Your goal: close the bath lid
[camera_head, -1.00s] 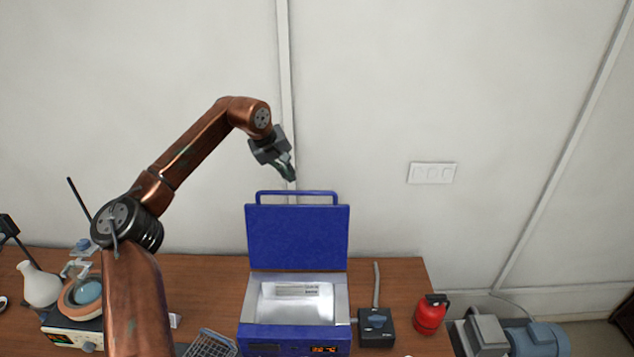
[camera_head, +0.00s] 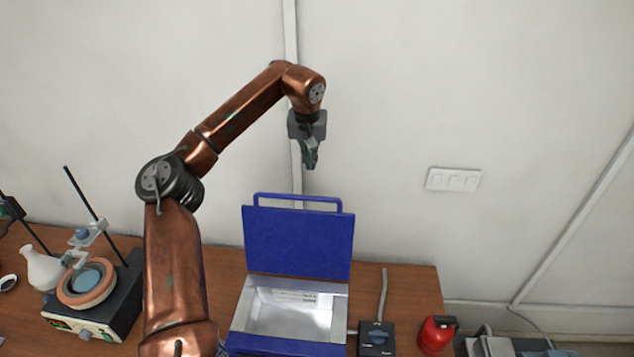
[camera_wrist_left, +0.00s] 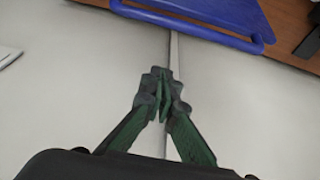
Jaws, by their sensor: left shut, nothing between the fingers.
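The blue bath lid (camera_head: 298,243) stands raised at the back of the water bath (camera_head: 290,344), with a blue bar handle (camera_head: 298,199) along its top edge. The bath's metal basin (camera_head: 290,312) is open in front of it. My left gripper (camera_head: 311,166) is shut and empty, pointing down above the handle and apart from it, near the wall. In the left wrist view the shut fingertips (camera_wrist_left: 160,74) show below the lid handle (camera_wrist_left: 190,30), not touching it. My right gripper is not in view.
A heating device with a round bowl (camera_head: 86,285) and a white flask (camera_head: 42,268) stand at the left. The wall is close behind the lid.

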